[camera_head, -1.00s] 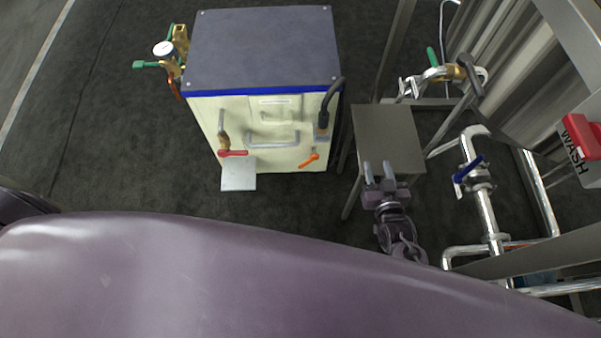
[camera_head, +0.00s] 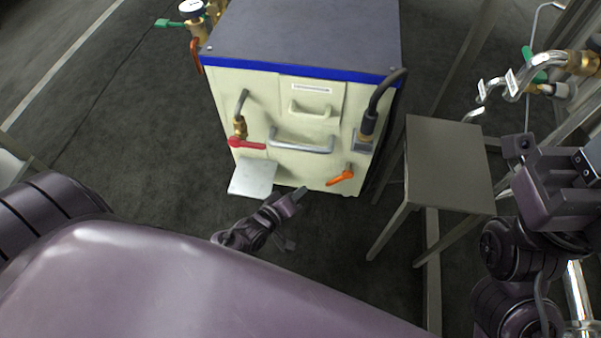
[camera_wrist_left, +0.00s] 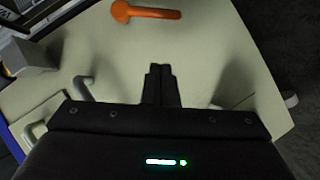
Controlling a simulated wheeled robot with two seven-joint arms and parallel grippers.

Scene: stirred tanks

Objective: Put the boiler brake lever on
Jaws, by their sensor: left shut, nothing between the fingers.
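The boiler is a cream cabinet with a dark top and blue trim (camera_head: 300,66). Low on its front right is an orange lever (camera_head: 341,177), tilted down to the left; it also shows at the top of the left wrist view (camera_wrist_left: 146,12). A red lever (camera_head: 247,144) lies about level on the front left. I cannot tell by a label which is the brake lever. My left gripper (camera_head: 299,194) is shut and empty, below and left of the orange lever and apart from it. My right gripper (camera_head: 553,165) is at the right; its fingers are unclear.
A small grey table (camera_head: 448,165) stands right of the boiler. A pale plate (camera_head: 253,178) juts out below the red lever. A bent black hose (camera_head: 378,100) and a metal handle (camera_head: 301,145) stick out from the front. Pipes and valves crowd the right side.

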